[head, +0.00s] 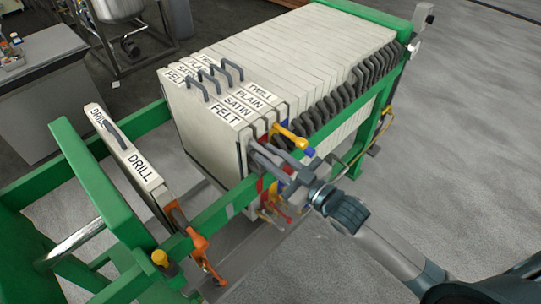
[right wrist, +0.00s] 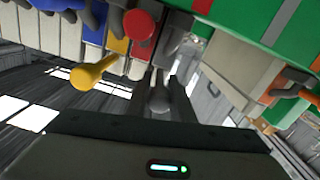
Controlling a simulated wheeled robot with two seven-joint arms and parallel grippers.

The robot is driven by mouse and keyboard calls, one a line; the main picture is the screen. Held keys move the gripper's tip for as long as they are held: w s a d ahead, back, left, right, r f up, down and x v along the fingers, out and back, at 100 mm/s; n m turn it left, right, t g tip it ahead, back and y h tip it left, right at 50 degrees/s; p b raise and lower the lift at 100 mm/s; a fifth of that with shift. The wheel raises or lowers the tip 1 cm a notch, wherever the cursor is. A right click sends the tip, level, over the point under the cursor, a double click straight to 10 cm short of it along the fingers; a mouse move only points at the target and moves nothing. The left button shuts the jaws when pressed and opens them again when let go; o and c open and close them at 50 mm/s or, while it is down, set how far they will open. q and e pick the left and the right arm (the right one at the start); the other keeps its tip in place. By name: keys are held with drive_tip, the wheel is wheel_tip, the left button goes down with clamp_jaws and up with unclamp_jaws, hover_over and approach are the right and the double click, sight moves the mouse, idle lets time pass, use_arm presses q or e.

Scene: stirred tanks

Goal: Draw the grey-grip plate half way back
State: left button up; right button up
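The plate whose end label reads FELT (head: 213,118) is the front one of the white plate stack. Its grey grip shows in the right wrist view (right wrist: 158,100), between my fingers. My right gripper (head: 263,153) reaches in from the right at the stack's near side. Its two fingers lie on either side of the grey grip and appear closed on it; in the head view they partly hide the grip. The FELT plate stands upright, flush with the stack. My left gripper is not in view.
A yellow grip (head: 291,138) sticks out close beside my right gripper, with red and blue ones near it. A separate DRILL plate (head: 130,155) with an orange grip (head: 187,229) stands near the green end frame (head: 90,185). Between it and the stack is a gap.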

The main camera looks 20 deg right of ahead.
clamp_jaws()
drive_tip(key=s+a+p, duration=0.3)
drive_tip(key=s+a, duration=0.2)
drive_tip(key=a, duration=0.4)
drive_tip(key=shift+s, duration=0.2)
drive_tip(key=shift+a, duration=0.1)
drive_tip(key=o, duration=0.8)
unclamp_jaws()
